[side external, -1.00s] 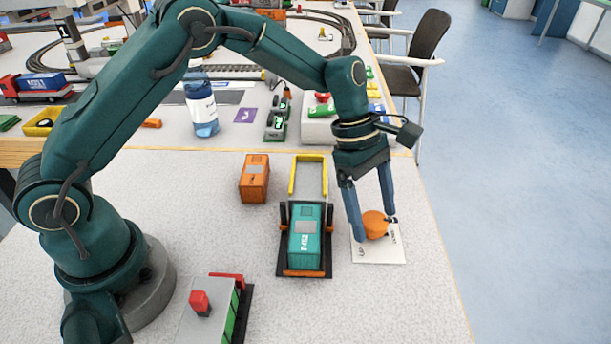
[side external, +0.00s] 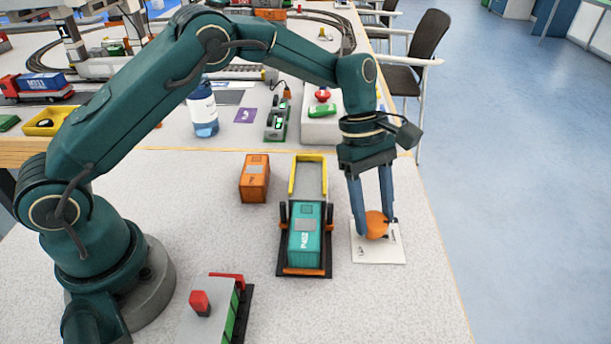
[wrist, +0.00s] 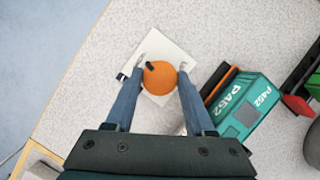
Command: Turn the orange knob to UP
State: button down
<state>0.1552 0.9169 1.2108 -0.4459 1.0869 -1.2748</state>
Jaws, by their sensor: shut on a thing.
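The orange knob (side external: 376,224) sits on a white plate (side external: 366,254) near the table's right edge. My gripper (side external: 375,226) points down from above, with its blue fingers on either side of the knob, shut on it. In the wrist view the knob (wrist: 160,78) is round, with a dark mark near its upper left rim. The fingertips of my gripper (wrist: 162,68) flank it left and right. The white plate (wrist: 170,45) shows around the knob. Its lettering is too small or covered to read here.
A teal container (side external: 306,238) on a dark carrier with a yellow frame (side external: 293,175) stands just left of the plate. An orange container (side external: 254,180) lies further left. A green and grey block with a red top (side external: 200,303) stands at the front. Bare table lies in front of the plate.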

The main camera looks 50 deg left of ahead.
jog(key=shift+w+m+g+y, duration=0.15)
jog(key=shift+m+g, duration=0.25)
jog(key=shift+m, duration=0.7)
jog(key=shift+m+g+y, duration=0.25)
jog(key=shift+m+g, duration=0.15)
jog(key=shift+m, duration=1)
jog(key=shift+c, duration=1.3)
grip_release()
